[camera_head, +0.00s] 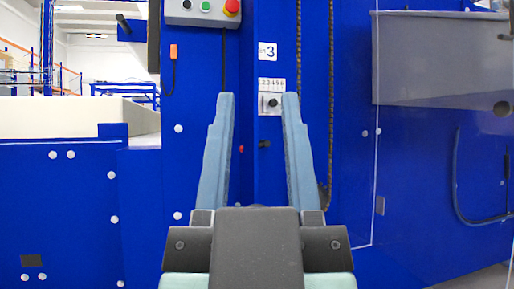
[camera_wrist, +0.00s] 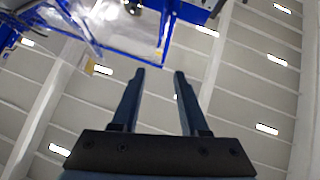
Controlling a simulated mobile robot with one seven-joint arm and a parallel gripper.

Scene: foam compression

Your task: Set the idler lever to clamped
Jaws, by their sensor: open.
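My gripper (camera_head: 258,96) is open and empty, its two blue-grey fingers pointing up in front of the blue machine. In the wrist view my gripper (camera_wrist: 159,71) also has its fingers apart, with ceiling behind them. I cannot tell for sure which part is the idler lever. A small black peg (camera_head: 264,144) sticks out of the blue panel between the fingers in the picture. Above it a dark knob (camera_head: 272,102) sits on a numbered scale plate. A black handle (camera_head: 123,23) juts out at the upper left. No clamp marking is readable.
A control box (camera_head: 203,12) with buttons and a red stop knob is at the top. Chains (camera_head: 331,100) run down right of the fingers. A grey hopper (camera_head: 440,60) is at the right, and a pale foam block (camera_head: 60,117) lies at the left.

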